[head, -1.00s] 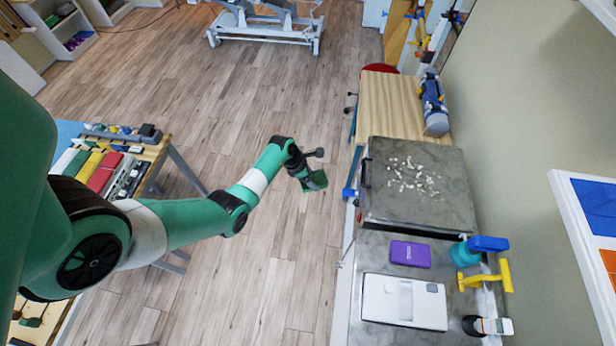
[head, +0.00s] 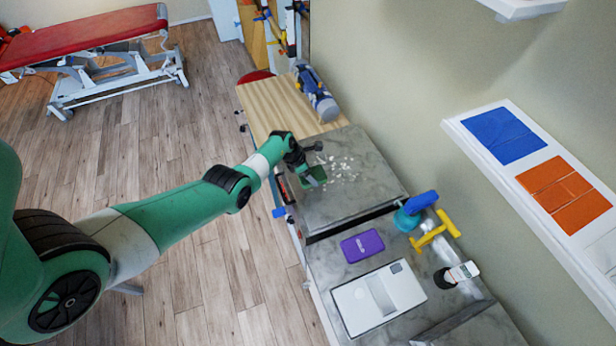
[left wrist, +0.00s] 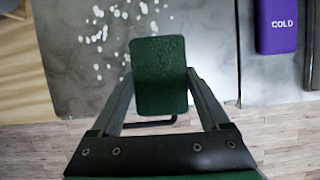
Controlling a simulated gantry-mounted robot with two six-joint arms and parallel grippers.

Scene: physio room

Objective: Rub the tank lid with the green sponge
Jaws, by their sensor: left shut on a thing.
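The tank lid (head: 352,194) is a grey, stone-like square panel on the bench along the wall. White flecks (head: 343,166) are scattered on its far half. My left gripper (head: 308,174) is shut on the green sponge (head: 316,177), over the left edge of the lid. In the left wrist view the sponge (left wrist: 159,75) sits between the two fingers, with the lid (left wrist: 190,35) and flecks beyond it. I cannot tell whether the sponge touches the lid. A dark handle (left wrist: 150,122) shows at the lid's near edge. My right gripper is not in view.
A wooden top (head: 285,108) with a blue-grey roll (head: 318,95) lies beyond.

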